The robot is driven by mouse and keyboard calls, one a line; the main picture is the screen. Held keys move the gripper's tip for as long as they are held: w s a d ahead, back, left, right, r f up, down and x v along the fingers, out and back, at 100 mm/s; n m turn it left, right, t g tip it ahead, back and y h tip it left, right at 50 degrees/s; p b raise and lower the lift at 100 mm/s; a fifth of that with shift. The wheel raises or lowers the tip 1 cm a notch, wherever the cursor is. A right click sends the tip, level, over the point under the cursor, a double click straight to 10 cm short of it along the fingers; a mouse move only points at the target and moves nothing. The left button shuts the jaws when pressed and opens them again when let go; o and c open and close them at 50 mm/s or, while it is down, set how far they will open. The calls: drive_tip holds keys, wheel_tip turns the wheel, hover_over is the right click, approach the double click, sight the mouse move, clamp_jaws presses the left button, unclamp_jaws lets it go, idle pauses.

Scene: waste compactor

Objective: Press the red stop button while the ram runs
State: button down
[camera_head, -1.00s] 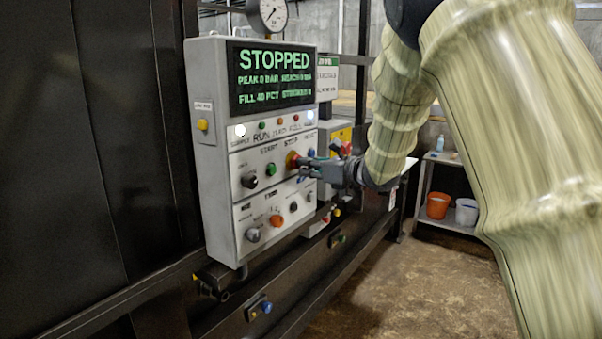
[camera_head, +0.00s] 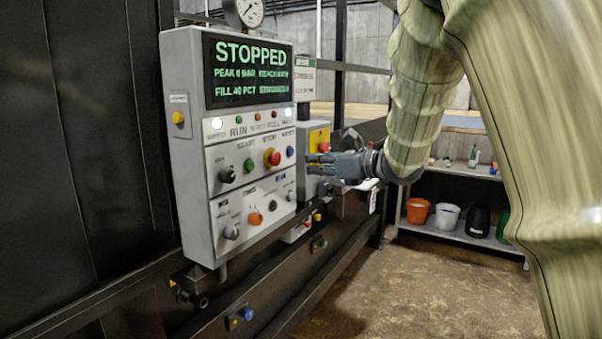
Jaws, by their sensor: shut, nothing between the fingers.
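My gripper (camera_head: 310,165) is shut and empty, to the right of the panel and apart from the button. The display (camera_head: 248,72) reads STOPPED, with peak 0 bar and fill 40 pct. The green start button (camera_head: 249,165) is left of the stop button. The ram itself is not in view.
A pressure gauge (camera_head: 248,11) is above the panel. A dark rail with small buttons (camera_head: 240,316) runs below. A shelf with an orange bucket (camera_head: 418,211) is at the right. The floor in front is clear.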

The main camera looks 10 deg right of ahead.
drive_tip(key=shift+b+v, duration=0.5)
drive_tip(key=shift+v, duration=1.55)
wheel_tip(320, 180, down, 22)
drive_tip(key=d+m+t+h, duration=0.1)
drive_tip(key=m+h, duration=0.2)
drive_tip(key=m, duration=0.9)
drive_tip(key=s+d+f+m+g+h, duration=0.1)
drive_tip(key=s+f+m, duration=0.3)
drive_tip(key=f, duration=0.5)
drive_tip(key=s+d+f+m+g+h, duration=0.1)
drive_tip(key=s+f+m+h, duration=0.15)
drive_tip(key=f+m, duration=0.45)
drive_tip(key=s+f+m+h, duration=0.1)
drive_tip(key=s+f+m, duration=0.2)
drive_tip(key=f, duration=0.8)
drive_tip(key=s+d+f+m+g+h, duration=0.1)
drive_tip(key=s+f+m+g+h, duration=0.25)
drive_tip(key=s+f+m, duration=1)
drive_tip(key=s+f+m+g, duration=0.2)
drive_tip(key=s+f, duration=0.1)
drive_tip(key=s, duration=0.6)
drive_tip(key=s+f+m+g, duration=0.2)
drive_tip(key=s+f, duration=0.1)
drive_tip(key=s, duration=0.7)
drive_tip(key=s+f+m+g, duration=0.2)
drive_tip(key=s+f, duration=0.2)
drive_tip(key=s, duration=0.5)
drive_tip(key=shift+s+d+g+h, duration=0.25)
drive_tip(key=shift+s+g+h, duration=0.05)
drive_tip(key=shift+s+g, duration=0.1)
